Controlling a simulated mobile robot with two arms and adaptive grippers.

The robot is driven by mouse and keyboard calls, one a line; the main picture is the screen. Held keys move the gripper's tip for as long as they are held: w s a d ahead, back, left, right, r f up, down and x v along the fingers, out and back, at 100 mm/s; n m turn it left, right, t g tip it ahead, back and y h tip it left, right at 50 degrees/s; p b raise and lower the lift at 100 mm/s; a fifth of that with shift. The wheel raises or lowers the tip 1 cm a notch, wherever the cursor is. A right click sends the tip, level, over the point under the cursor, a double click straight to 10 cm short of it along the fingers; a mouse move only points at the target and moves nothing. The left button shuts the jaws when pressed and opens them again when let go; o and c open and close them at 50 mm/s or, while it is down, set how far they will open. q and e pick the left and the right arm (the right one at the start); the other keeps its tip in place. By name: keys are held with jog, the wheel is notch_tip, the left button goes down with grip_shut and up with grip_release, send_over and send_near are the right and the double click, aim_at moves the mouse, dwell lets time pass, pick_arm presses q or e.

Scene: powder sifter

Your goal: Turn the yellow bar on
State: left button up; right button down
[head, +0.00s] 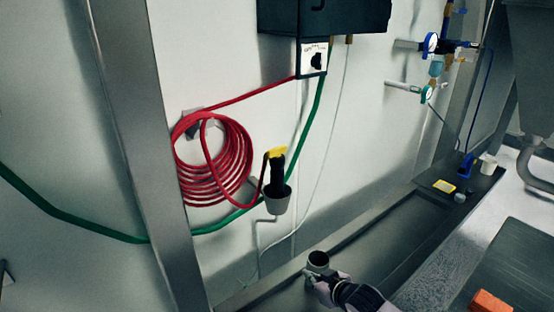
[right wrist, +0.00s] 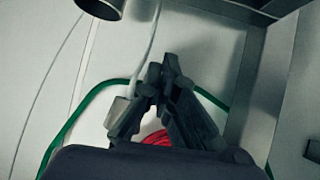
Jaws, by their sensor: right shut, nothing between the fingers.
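The yellow bar (head: 277,152) lies across the top of a black upright handle (head: 277,172). This stands in a grey cup-shaped holder (head: 277,199) on the wall, right of the coiled red hose (head: 213,160). My right gripper (head: 326,284) is low in the head view, below and right of the bar and apart from it. In the right wrist view, its dark fingers (right wrist: 153,76) are shut and empty, with part of the red hose behind them. I cannot make out the yellow bar in that view. My left gripper is not in view.
A green hose (head: 95,226) runs along the wall. A metal post (head: 140,130) stands at left. A dark box (head: 325,15) hangs above. Gauges (head: 430,43) and small items on a ledge (head: 460,205) are at right.

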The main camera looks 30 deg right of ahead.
jog(key=w+d+r+t, duration=0.2)
jog(key=w+r, duration=0.1)
jog(key=r, duration=0.5)
jog(key=w+d+r+t, duration=0.2)
jog(key=w+r, duration=0.1)
jog(key=r, duration=0.5)
jog(key=n+t+y, duration=0.1)
jog(key=t+y, duration=0.1)
jog(key=t, duration=0.1)
send_near(272, 155)
jog(key=w+p, duration=0.1)
jog(key=w, duration=0.1)
jog(key=w+p, duration=0.3)
jog(key=w, duration=0.1)
jog(key=shift+r, duration=0.25)
jog(key=shift+w+a+f+p, duration=0.15)
jog(key=shift+w+p, duration=0.2)
jog(key=shift+w, duration=0.25)
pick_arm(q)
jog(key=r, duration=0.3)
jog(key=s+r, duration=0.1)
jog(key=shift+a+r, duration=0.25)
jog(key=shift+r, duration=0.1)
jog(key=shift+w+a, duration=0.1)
pick_arm(e)
jog(key=shift+w+a, duration=0.1)
jog(key=shift+a, duration=0.05)
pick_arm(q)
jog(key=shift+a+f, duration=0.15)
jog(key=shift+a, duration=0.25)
